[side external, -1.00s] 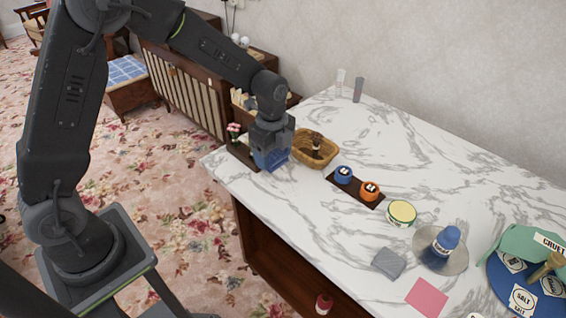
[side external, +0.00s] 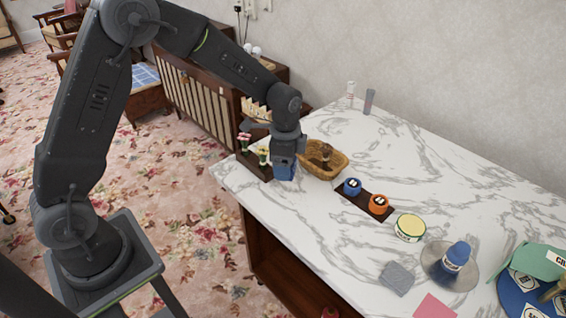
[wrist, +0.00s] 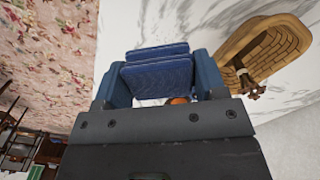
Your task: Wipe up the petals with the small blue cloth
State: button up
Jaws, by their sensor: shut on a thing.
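My gripper (side external: 286,163) is shut on the small blue cloth (wrist: 157,76), which shows folded between the two blue fingers in the wrist view. In the side view the gripper points down at the left end of the marble counter (side external: 330,225), just left of the wicker basket. Its lower end is at or near the counter surface; I cannot tell whether the cloth touches it. No loose petals can be made out. A small orange patch (wrist: 179,101) shows below the cloth in the wrist view; I cannot tell what it is.
A dark stand with pink and yellow flowers (side external: 262,156) is close left of my gripper. The wicker basket (side external: 338,168) is close right. Farther right are a dark tray (side external: 352,199) with blue and orange jars, a yellow-topped tin (side external: 410,228) and a grey cloth (side external: 397,278).

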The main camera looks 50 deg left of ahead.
aim_at(300, 202)
jog(key=n, duration=0.2)
jog(key=w+n, duration=0.1)
jog(key=n, duration=0.1)
jog(key=f+n, duration=0.1)
jog(key=n, duration=0.1)
jog(key=shift+w+a, duration=0.15)
jog(key=shift+a, duration=0.15)
jog(key=n, duration=0.3)
jog(key=w+f+n, duration=0.1)
jog(key=n, duration=0.1)
jog(key=shift+a, duration=0.25)
jog(key=shift+s+f, duration=0.1)
jog(key=shift+f, duration=3.75)
jog(key=shift+d+f, duration=0.2)
jog(key=shift+d, duration=2.1)
jog(key=shift+c, duration=0.3)
jog(key=shift+d+r, duration=0.1)
jog(key=shift+d, duration=1.4)
jog(key=shift+a, duration=3.95)
jog(key=shift+d+r, duration=0.2)
jog(key=shift+r, duration=3.85)
